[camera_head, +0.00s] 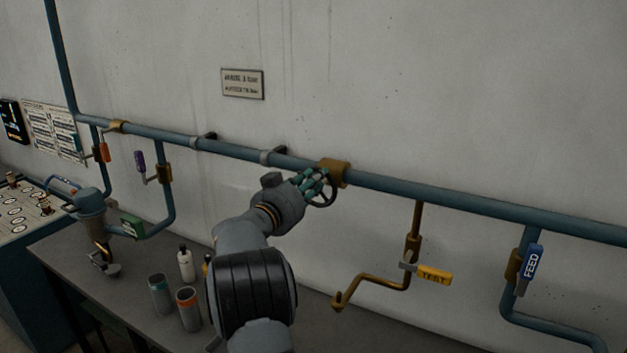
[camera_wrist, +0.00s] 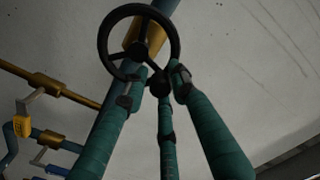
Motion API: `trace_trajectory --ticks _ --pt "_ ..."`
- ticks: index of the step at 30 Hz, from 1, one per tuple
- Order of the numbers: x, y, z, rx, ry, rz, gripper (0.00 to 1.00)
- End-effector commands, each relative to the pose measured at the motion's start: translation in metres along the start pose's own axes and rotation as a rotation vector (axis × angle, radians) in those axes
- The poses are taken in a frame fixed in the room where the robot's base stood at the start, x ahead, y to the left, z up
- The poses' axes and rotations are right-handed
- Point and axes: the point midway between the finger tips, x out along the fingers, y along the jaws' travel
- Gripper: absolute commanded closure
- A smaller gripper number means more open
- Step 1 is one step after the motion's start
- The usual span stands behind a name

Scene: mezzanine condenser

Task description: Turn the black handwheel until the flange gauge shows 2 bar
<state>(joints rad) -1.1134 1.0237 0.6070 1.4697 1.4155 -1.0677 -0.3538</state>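The black handwheel (camera_head: 332,190) sits on a brass valve body (camera_head: 335,172) on the blue wall pipe. My gripper (camera_head: 312,184) is at the wheel's left side and hides part of it. In the wrist view the wheel (camera_wrist: 176,35) shows as a dark spoked ring, with the brass body behind it. My gripper's three green fingers (camera_wrist: 158,82) reach its lower rim, with their dark tips close around it. I cannot tell whether they press on the rim. I cannot make out a flange gauge in either view.
A yellow TEST handle (camera_head: 434,275) and a blue FEED handle (camera_head: 531,264) are on branch pipes at the right. Orange (camera_head: 104,151) and purple (camera_head: 140,162) handles are at the left. Cups and a bottle (camera_head: 186,266) stand on the bench below. A dial console (camera_head: 22,212) is far left.

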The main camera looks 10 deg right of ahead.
Motion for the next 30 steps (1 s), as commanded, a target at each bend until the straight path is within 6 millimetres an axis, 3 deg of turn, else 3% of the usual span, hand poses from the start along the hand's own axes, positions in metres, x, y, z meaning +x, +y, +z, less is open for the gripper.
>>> trace_trajectory --ticks 12,20,30 --pt "0.0 0.0 0.0 0.0 -0.001 0.0 1.0" --pt "0.0 0.002 0.004 0.029 -0.001 0.001 1.0" --pt "0.0 0.015 0.009 0.315 0.001 0.0 1.0"
